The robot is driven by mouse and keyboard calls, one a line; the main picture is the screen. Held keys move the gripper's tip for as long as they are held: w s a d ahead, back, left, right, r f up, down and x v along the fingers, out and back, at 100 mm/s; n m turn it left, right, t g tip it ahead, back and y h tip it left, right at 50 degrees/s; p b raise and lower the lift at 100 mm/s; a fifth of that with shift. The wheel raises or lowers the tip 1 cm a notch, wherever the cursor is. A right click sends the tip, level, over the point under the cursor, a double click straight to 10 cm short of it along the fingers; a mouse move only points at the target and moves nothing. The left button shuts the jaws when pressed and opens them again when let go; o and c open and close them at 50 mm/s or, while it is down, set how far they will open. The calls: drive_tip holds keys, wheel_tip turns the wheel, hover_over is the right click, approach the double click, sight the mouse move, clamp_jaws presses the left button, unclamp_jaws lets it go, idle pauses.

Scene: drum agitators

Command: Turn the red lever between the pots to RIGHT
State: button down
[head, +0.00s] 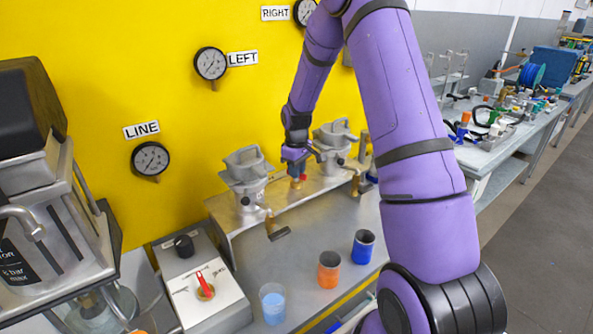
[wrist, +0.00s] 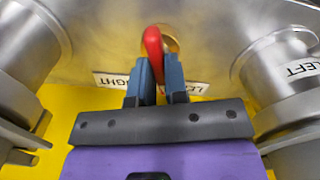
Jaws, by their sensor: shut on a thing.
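The red lever (head: 302,177) is on the metal bench between the two grey pots, the left pot (head: 247,180) and the right pot (head: 334,150). In the wrist view the red lever (wrist: 153,42) stands in front of a brass hub (wrist: 171,45). My gripper (head: 296,163) reaches down to the lever from above. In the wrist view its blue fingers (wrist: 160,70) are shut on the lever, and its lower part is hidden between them. A RIGHT label (wrist: 112,80) lies left of the fingers and a LEFT label (wrist: 196,88) right of them, both partly covered.
The pots stand close on both sides of my gripper. A control box (head: 205,295) with another red lever (head: 204,284) is at lower left. Blue and orange cups (head: 329,270) stand on the front bench. Gauges (head: 210,64) hang on the yellow wall.

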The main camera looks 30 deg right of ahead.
drive_tip(key=m, duration=0.6)
drive_tip(key=shift+m, duration=0.3)
drive_tip(key=m, duration=0.6)
idle(0.4)
drive_tip(key=c, duration=1.1)
unclamp_jaws()
drive_tip(key=shift+c, duration=0.2)
drive_tip(key=shift+r, duration=0.15)
wheel_tip(320, 180, up, 11)
drive_tip(key=shift+f, duration=0.2)
